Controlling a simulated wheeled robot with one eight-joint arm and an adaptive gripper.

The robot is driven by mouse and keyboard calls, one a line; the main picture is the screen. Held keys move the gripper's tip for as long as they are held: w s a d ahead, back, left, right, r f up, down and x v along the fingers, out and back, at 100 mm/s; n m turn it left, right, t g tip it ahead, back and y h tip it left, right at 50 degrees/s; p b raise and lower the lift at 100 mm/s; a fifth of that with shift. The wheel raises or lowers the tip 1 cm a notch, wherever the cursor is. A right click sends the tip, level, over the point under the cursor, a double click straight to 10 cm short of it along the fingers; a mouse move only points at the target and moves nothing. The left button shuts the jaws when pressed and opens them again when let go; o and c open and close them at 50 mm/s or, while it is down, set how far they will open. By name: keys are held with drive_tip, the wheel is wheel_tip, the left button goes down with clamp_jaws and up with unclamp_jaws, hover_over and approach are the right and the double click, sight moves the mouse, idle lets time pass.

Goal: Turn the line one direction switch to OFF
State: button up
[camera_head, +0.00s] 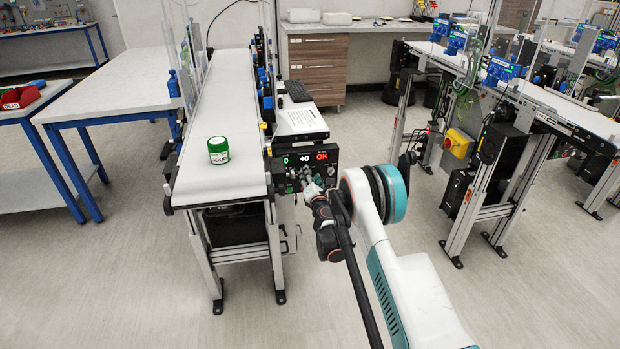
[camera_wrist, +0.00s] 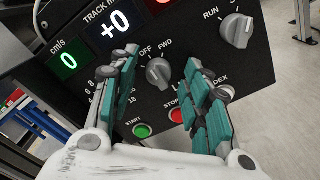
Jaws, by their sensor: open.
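The direction switch (camera_wrist: 158,73) is a grey rotary knob on the black control panel, below the labels OFF and FWD. I cannot tell surely which label its pointer faces. My gripper (camera_wrist: 160,64) is open, with one teal finger to the left of the knob and one to the right in the wrist view. The fingers look apart from the knob; the remaining distance is unclear. In the head view the panel (camera_head: 324,155) sits at the near right end of the belt conveyor, and my gripper (camera_head: 310,190) is in front of it, hiding the knob.
A green START button (camera_wrist: 142,130), a red STOP button (camera_wrist: 177,115) and a RUN knob (camera_wrist: 236,29) are close by on the panel. Another conveyor (camera_head: 540,95) stands at right, with free floor between.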

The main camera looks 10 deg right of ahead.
drive_tip(key=s, duration=0.7)
drive_tip(key=shift+r, duration=0.1)
drive_tip(key=s+d+r+m+g+h, duration=0.15)
drive_tip(key=r+m, duration=0.25)
drive_tip(key=r, duration=0.4)
drive_tip(key=s+d+r+m+h, duration=0.1)
drive_tip(key=s+d+r+m, duration=0.25)
drive_tip(key=r, duration=0.45)
drive_tip(key=s+d+r+m+g+h, duration=0.15)
drive_tip(key=r+m, duration=0.25)
drive_tip(key=r, duration=0.4)
drive_tip(key=s+r+m+g, duration=0.2)
drive_tip(key=s+r+m, duration=0.3)
drive_tip(key=s, duration=0.4)
drive_tip(key=s+r+m+g, duration=0.25)
drive_tip(key=s+m, duration=0.25)
drive_tip(key=s, duration=1.2)
drive_tip(key=s+a+f+m+g+y, duration=0.1)
drive_tip(key=s+a+f+m+y, duration=0.1)
drive_tip(key=s, duration=0.8)
drive_tip(key=s+a+f+m+g+y, duration=0.2)
drive_tip(key=s+a+f+m, duration=0.1)
drive_tip(key=s, duration=0.7)
drive_tip(key=shift+s+a+f, duration=0.4)
drive_tip(key=shift+a+f, duration=0.25)
drive_tip(key=shift+a, duration=0.15)
